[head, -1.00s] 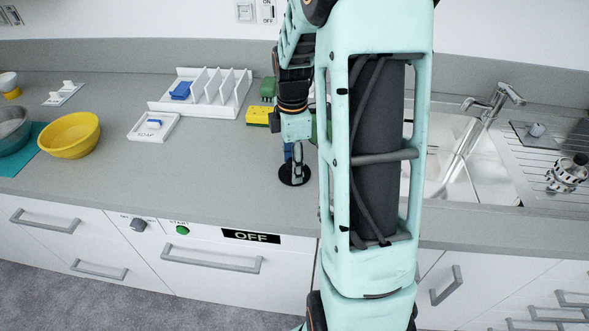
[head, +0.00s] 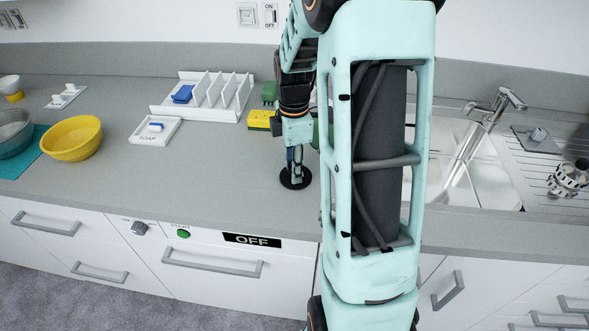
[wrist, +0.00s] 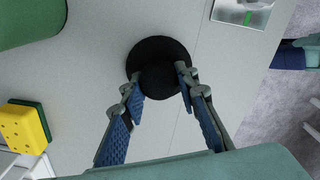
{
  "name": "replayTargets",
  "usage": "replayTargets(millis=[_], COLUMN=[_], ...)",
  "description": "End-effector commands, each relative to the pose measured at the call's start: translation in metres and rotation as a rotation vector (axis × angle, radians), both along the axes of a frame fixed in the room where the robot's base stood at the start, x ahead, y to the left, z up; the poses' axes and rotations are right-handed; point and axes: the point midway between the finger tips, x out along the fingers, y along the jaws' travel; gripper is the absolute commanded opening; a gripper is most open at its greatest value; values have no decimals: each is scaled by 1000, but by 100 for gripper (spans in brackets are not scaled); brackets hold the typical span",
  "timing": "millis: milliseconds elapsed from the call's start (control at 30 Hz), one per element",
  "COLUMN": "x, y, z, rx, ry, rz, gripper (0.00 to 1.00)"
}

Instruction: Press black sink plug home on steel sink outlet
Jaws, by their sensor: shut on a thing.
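The black sink plug (head: 297,180) is a round disc with a raised knob, at the worktop just left of my forearm. In the wrist view the plug (wrist: 158,50) lies ahead of my gripper (wrist: 160,80), with the two fingers on either side of its knob. In the head view my gripper (head: 295,168) points down onto the plug and is shut on it. Whether the disc touches the worktop is hard to tell. The steel sink (head: 490,170) is at the right, partly behind my arm; its outlet is not visible.
A yellow sponge (head: 259,119) and a green object (wrist: 28,22) are near the gripper. A white rack (head: 215,105), soap dish (head: 155,130) and yellow bowl (head: 72,139) stand to the left. The tap (head: 490,110) rises behind the sink. Worktop left of the plug is clear.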

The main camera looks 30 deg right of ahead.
Motion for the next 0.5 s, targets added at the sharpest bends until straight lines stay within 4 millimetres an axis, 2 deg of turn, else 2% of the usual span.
replayTargets(millis=[233,367,500], x=[1,-17,-40], y=[0,-7,-16], z=[32,51,81], rx=[-2,-2,-2], ry=[-6,-5,-7], rz=[0,-3,-5], gripper=[4,4,4])
